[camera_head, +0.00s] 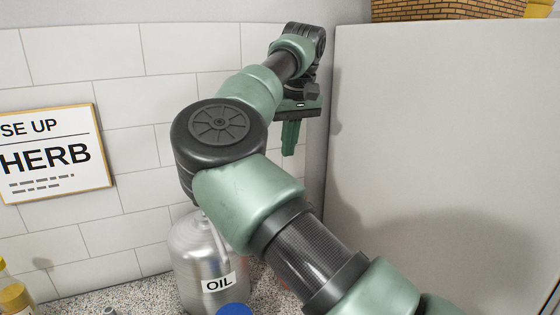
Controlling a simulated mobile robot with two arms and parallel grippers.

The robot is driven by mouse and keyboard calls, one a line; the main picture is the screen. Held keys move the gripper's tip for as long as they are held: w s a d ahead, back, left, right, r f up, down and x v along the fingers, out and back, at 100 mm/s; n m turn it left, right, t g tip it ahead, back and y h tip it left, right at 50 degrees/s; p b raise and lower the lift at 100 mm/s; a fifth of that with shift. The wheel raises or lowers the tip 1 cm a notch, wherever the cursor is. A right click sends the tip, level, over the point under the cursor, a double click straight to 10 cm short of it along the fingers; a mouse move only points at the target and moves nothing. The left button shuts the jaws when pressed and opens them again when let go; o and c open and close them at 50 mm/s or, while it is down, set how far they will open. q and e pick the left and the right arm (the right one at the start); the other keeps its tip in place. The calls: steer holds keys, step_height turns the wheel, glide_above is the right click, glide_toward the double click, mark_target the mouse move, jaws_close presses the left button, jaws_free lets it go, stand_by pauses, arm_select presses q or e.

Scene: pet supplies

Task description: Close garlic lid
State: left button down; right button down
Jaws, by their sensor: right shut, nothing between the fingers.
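No container marked as garlic shows in the head view, and no garlic lid can be made out. My right arm crosses the picture from the lower right and hides part of the counter. My right gripper (290,138) is at the upper middle, in front of the tiled wall near the corner by the large pale panel. Its green fingers point down and are shut with nothing between them. It is high above the counter. My left gripper is not in view.
A metal canister labelled OIL (205,262) stands on the speckled counter (150,295) below my arm. A blue round top (234,310) shows at the bottom edge. A large pale panel (440,150) fills the right side, with a wicker basket (445,10) above.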

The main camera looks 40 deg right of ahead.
steer(key=p+x, duration=0.1)
steer(key=x, duration=0.8)
steer(key=shift+f, duration=0.15)
